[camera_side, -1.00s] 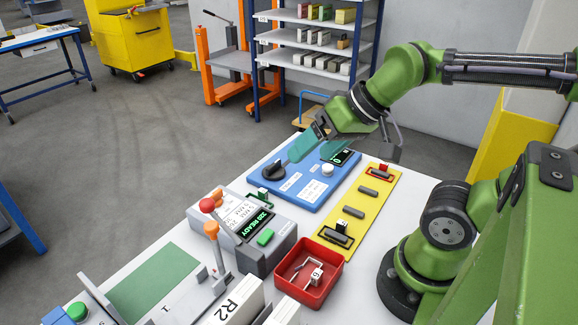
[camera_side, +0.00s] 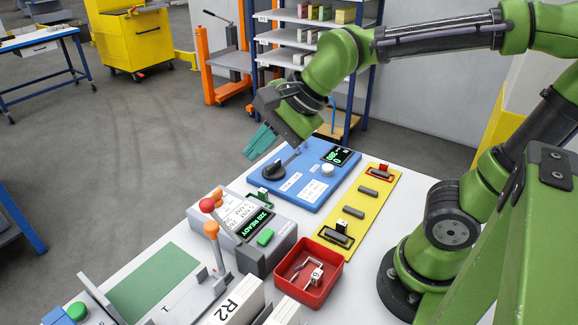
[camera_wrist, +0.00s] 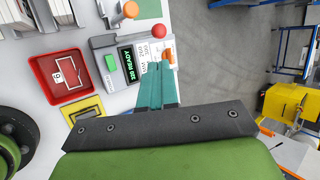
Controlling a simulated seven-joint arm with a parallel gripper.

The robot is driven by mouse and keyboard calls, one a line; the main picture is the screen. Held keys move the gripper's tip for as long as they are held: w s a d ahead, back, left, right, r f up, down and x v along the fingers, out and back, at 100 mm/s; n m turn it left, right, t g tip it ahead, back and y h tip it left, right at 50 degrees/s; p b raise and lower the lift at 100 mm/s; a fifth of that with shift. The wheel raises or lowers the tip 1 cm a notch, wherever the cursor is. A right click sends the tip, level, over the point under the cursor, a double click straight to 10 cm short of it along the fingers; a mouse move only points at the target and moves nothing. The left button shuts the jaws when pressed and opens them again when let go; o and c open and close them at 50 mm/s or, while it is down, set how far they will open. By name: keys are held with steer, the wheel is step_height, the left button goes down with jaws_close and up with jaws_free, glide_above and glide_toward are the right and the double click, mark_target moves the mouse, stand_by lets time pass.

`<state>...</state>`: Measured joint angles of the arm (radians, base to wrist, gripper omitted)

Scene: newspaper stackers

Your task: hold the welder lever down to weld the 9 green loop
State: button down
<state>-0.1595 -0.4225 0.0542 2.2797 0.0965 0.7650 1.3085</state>
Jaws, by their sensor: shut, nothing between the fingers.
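The welder (camera_side: 278,258) is a grey box with a green-lit READY screen and a green button. Its screen (camera_wrist: 125,65) also shows in the wrist view. A lever with a red ball knob (camera_side: 207,205) stands raised at its left; the knob (camera_wrist: 166,31) also shows in the wrist view. My gripper (camera_side: 249,154) has teal fingers, shut and empty, in the air above and beyond the welder, apart from the lever. The fingers (camera_wrist: 158,65) overlap the welder's edge in the wrist view. A small green piece (camera_side: 258,199) sits behind the welder; I cannot tell if it is the loop.
A red tray (camera_side: 337,262) holds white loops with a numbered tag. A blue panel (camera_side: 320,200) with a black dial stands behind the welder, beside a yellow board (camera_side: 372,206). A lever with an orange grip (camera_side: 211,228) stands in front. Open floor lies left of the bench.

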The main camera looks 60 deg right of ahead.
mark_target(207, 199)
steer(key=shift+f, duration=0.1)
stand_by(0.3)
steer(key=x, duration=1.4)
steer(key=shift+w+f+g, duration=0.65)
steer(key=shift+w+g, duration=0.25)
steer(key=shift+w, duration=0.05)
steer(key=shift+w+f+m+g, duration=0.4)
steer(key=shift+w+f+g, duration=0.55)
steer(key=shift+f+g, duration=0.25)
steer(key=shift+w+f, duration=0.35)
steer(key=shift+f, duration=0.5)
